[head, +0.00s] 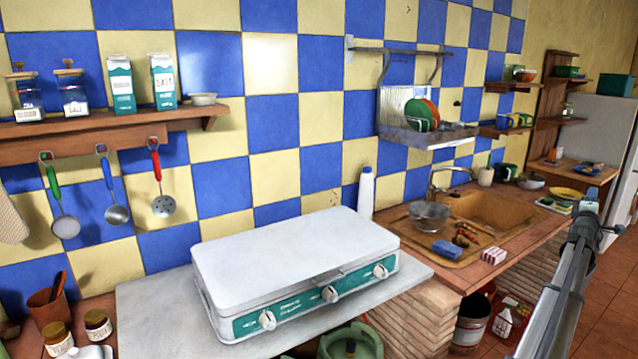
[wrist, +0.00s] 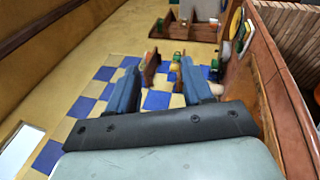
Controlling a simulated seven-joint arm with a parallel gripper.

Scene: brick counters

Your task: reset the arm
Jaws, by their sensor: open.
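My arm reaches in from the lower right of the head view. My gripper (head: 588,200) is at its far end, in front of the right end of the sink counter. In the wrist view my gripper (wrist: 158,74) shows two dark blue fingers spread apart. Nothing is held between them; the checkered wall and small counter items show in the gap beyond. I cannot tell the exact distance from the fingers to the counter edge.
A sink counter (head: 408,244) holds a metal bowl (head: 429,215), a blue sponge (head: 446,249) and a yellow plate (head: 566,194). A white-lidded stove (head: 290,255) stands left. A fridge (head: 590,140) stands behind my gripper. Open floor (head: 600,290) lies right.

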